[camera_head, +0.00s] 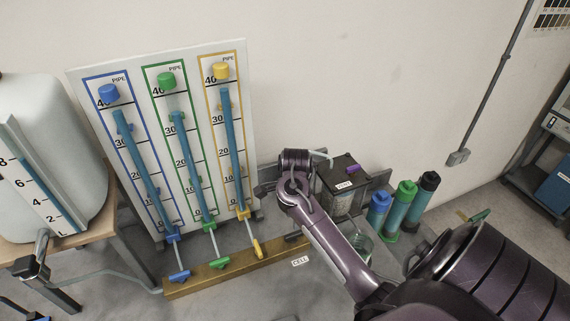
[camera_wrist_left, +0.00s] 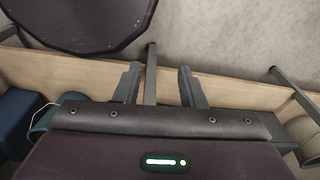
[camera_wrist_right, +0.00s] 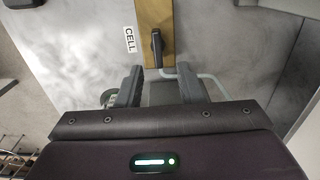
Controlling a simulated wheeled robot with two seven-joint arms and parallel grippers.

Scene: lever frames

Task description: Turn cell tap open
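The cell tap shows in the right wrist view as a dark handle (camera_wrist_right: 157,46) on the wooden strip (camera_wrist_right: 154,12), beside a white CELL label (camera_wrist_right: 130,39). The handle lies roughly along the strip's length. My right gripper (camera_wrist_right: 159,70) is open and empty, its fingers apart on either side of the handle's line. The handle shows beyond the fingertips; I cannot tell the gap. In the head view the CELL label (camera_head: 300,261) shows, but my right arm hides the tap. My left gripper (camera_wrist_left: 158,68) is open and empty, outside the head view.
A panel with blue, green and yellow pipe gauges stands at the back, with blue (camera_head: 179,276), green (camera_head: 219,263) and yellow (camera_head: 257,248) taps below. A dark VENT box (camera_head: 349,171) and several capped cylinders stand right. A white tank (camera_head: 45,130) is at left.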

